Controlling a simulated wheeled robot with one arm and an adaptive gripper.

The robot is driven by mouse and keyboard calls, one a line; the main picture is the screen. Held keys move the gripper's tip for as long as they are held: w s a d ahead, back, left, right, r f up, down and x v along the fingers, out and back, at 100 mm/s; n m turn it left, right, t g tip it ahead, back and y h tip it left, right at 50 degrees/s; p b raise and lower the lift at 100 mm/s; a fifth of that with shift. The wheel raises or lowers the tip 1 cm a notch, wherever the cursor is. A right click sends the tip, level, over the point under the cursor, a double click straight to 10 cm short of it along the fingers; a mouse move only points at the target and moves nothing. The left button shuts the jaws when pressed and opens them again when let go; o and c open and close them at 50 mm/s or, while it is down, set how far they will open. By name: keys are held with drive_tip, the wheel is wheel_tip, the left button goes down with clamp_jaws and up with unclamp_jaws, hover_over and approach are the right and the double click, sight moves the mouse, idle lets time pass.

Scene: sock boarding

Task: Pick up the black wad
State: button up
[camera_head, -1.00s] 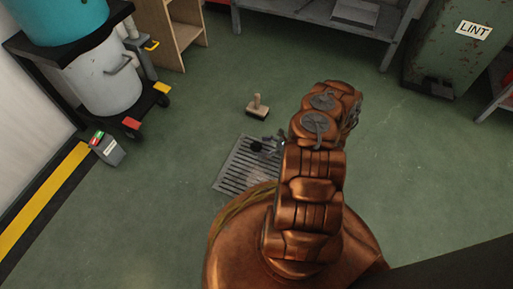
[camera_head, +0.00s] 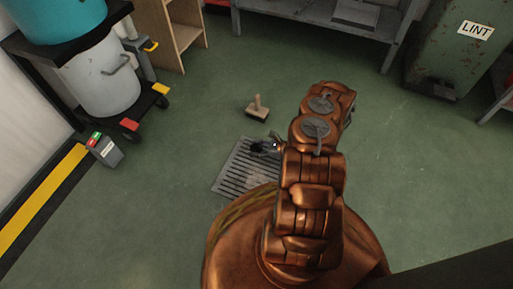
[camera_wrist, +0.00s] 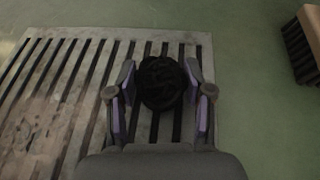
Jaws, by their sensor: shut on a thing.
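The black wad (camera_wrist: 160,82) is a dark round bundle between the two fingers of my gripper (camera_wrist: 160,88) in the wrist view. The purple pads of the fingers stand on its left and right sides, shut on it. Below it is the slotted grey floor grate (camera_wrist: 70,110). In the head view the wad (camera_head: 256,147) is a small dark spot over the upper part of the grate (camera_head: 232,172), beside my gripper (camera_head: 264,147). I cannot tell whether the wad touches the grate.
A small grey box with red and green buttons (camera_head: 105,150) is at the left. A cart with a grey bucket (camera_head: 103,82) stands at upper left. Green floor (camera_head: 400,170) is clear at right.

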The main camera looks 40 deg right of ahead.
drive_tip(key=shift+c, duration=1)
drive_tip(key=shift+r, duration=0.1)
